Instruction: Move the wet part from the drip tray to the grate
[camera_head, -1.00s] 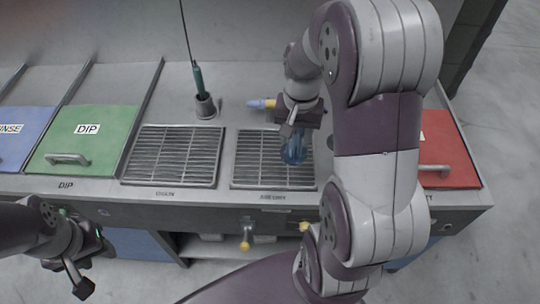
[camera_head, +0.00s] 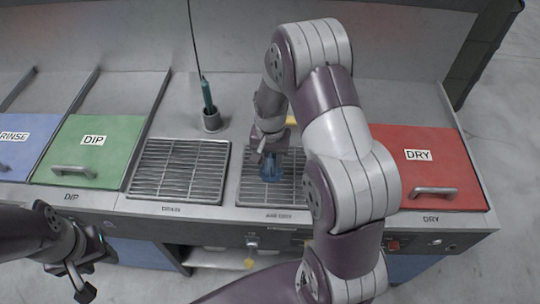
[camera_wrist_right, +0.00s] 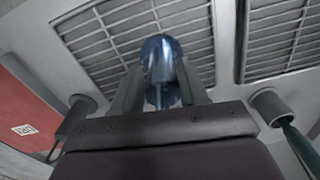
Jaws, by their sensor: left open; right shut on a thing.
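My right gripper (camera_head: 270,155) is shut on a shiny blue part (camera_head: 271,172), which also shows between the fingers in the right wrist view (camera_wrist_right: 160,62). They are over the metal grate labelled AIR DRY (camera_head: 246,190), which shows at the top in the wrist view (camera_wrist_right: 95,40). I cannot tell whether the part touches the bars. The other grate, labelled DRAIN (camera_head: 180,170), lies to its left and looks empty. My left gripper (camera_head: 82,280) is open and empty, low at the left in front of the bench.
A green DIP lid (camera_head: 90,150) and a blue RINSE lid (camera_head: 20,150) are at the left. A red DRY lid (camera_head: 420,160) is at the right. A green tool stands in a grey cup (camera_head: 211,120) behind the grates, on a hanging cord.

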